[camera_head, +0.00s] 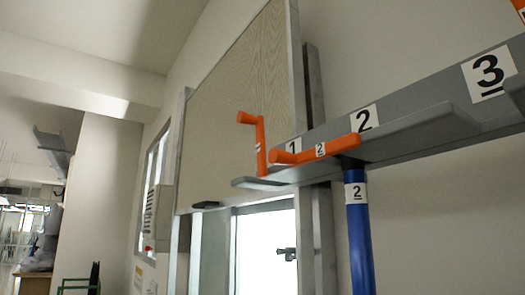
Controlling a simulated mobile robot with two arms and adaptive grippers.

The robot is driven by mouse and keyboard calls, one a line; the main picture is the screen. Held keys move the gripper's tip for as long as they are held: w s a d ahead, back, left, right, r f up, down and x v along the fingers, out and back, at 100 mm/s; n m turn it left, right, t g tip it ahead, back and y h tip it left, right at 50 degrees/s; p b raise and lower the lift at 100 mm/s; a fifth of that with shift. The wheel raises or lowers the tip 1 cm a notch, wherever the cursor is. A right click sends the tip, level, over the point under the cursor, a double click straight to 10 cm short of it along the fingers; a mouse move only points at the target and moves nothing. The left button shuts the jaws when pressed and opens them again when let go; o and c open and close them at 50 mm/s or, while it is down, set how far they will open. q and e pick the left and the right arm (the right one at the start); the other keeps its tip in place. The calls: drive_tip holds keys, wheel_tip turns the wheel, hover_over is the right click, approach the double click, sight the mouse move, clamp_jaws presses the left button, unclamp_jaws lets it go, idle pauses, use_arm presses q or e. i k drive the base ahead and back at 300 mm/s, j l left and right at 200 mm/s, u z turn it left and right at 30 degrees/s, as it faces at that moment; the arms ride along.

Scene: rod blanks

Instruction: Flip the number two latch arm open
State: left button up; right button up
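The number two latch arm (318,149) is an orange bar with a white "2" label, lying nearly level along the front of the grey rail (415,110). It sits just above a blue rod (358,232) that also carries a "2" label and hangs upright below the rail. A second orange latch arm (260,146) stands upright beside the "1" label on the rail. An orange piece (519,7) shows at the top right corner, near the "3" label. Neither of my grippers is in view.
A grey ledge (430,125) runs along the rail's front. A wood-grained panel (235,100) stands behind the rail's left end, above a bright opening (265,250). A grey box (158,220) is on the wall at left. Open space lies at far left.

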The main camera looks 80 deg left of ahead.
sight(352, 140)
drive_tip(key=u, duration=0.4)
drive_tip(key=k+u, duration=0.15)
drive_tip(key=u, duration=0.7)
drive_tip(key=k+j+u, duration=0.1)
drive_tip(key=u, duration=0.3)
